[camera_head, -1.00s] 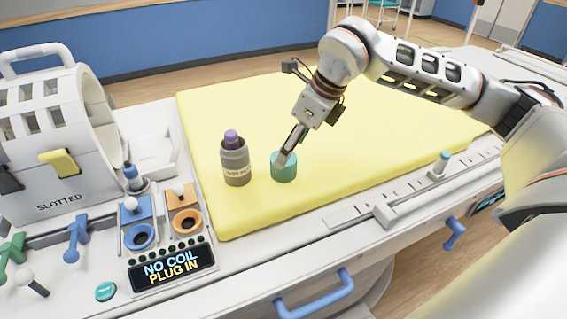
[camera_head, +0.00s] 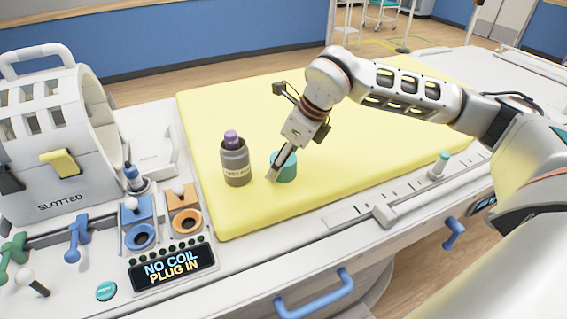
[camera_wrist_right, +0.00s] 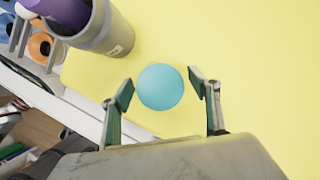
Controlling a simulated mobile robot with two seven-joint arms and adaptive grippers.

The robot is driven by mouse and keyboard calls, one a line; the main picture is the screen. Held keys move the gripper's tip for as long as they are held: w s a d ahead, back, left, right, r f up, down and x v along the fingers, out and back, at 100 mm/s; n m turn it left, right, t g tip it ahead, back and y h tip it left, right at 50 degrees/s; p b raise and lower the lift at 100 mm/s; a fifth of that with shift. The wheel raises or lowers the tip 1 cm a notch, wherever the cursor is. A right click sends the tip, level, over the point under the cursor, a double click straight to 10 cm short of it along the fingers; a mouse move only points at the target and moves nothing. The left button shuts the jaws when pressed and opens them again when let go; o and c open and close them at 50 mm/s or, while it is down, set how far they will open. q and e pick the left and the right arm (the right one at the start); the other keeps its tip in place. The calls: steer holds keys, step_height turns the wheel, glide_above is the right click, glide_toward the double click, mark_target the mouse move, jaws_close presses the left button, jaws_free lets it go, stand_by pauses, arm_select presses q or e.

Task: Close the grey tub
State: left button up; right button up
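The grey tub (camera_head: 235,165) stands upright on the yellow mat, with a purple object (camera_head: 231,137) sticking up out of its top. In the right wrist view the tub (camera_wrist_right: 108,30) is at the upper left, with the purple object (camera_wrist_right: 65,10) in its mouth. A teal round lid-like piece (camera_head: 286,172) sits on the mat to the right of the tub; it also shows in the right wrist view (camera_wrist_right: 160,87). My right gripper (camera_wrist_right: 160,88) is open, its fingers on either side of the teal piece with gaps. My left gripper is out of view.
The yellow mat (camera_head: 400,130) is clear behind and to the right. At the left are a white slotted coil (camera_head: 50,135), blue and orange sockets (camera_head: 184,222) and a display reading "NO COIL PLUG IN" (camera_head: 172,268). A blue handle (camera_head: 315,298) is on the front side.

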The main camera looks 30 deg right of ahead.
steer(key=c, duration=0.7)
step_height(320, 180, up, 10)
steer(key=shift+r, duration=0.1)
stand_by(0.3)
